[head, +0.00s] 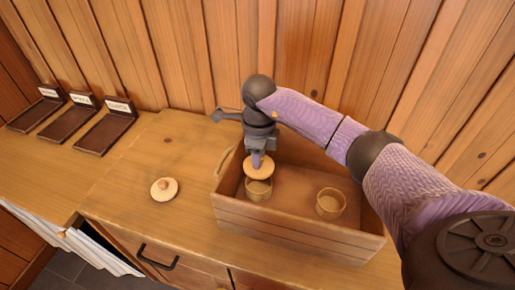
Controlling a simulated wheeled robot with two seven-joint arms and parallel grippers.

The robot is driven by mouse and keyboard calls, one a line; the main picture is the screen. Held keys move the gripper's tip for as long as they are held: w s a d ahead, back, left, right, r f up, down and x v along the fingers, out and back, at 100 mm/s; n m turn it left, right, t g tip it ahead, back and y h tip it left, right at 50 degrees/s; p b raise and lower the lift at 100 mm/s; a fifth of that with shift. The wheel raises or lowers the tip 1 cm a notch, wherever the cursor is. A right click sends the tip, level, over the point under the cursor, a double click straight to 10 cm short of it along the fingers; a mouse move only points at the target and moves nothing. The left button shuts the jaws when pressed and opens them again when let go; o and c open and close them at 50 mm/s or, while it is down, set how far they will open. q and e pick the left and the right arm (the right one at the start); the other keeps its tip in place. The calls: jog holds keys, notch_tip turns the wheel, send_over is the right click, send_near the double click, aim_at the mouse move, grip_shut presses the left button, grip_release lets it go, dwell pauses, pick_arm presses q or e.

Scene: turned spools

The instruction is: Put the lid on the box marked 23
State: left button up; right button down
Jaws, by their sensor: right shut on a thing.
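My right gripper (257,158) is shut on a round wooden lid (259,170), inside the left part of a wooden crate (300,236). The lid is right over a small round box (258,190) and covers part of its top from this view. I cannot tell whether the lid touches the rim. A second round box (330,203) stands open at the crate's right. Another round lid with a knob (164,189) lies on the counter left of the crate. I can read no number on either box. My left gripper is not in view.
The crate's walls surround both boxes, with a handle (223,163) at its left end. Three dark trays with label cards (109,126) stand at the back left. The counter (130,205) around the loose lid is clear. A plank wall (180,50) rises behind.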

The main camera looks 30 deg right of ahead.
aim_at(259, 171)
jog(key=shift+s+f, duration=0.1)
jog(key=shift+f, duration=0.2)
notch_tip(259, 171, down, 3)
jog(key=b, duration=0.3)
jog(key=shift+f, duration=0.2)
jog(key=shift+f+b, duration=0.45)
jog(key=shift+f, duration=0.1)
jog(key=shift+f, duration=0.25)
grip_release()
dwell(0.6)
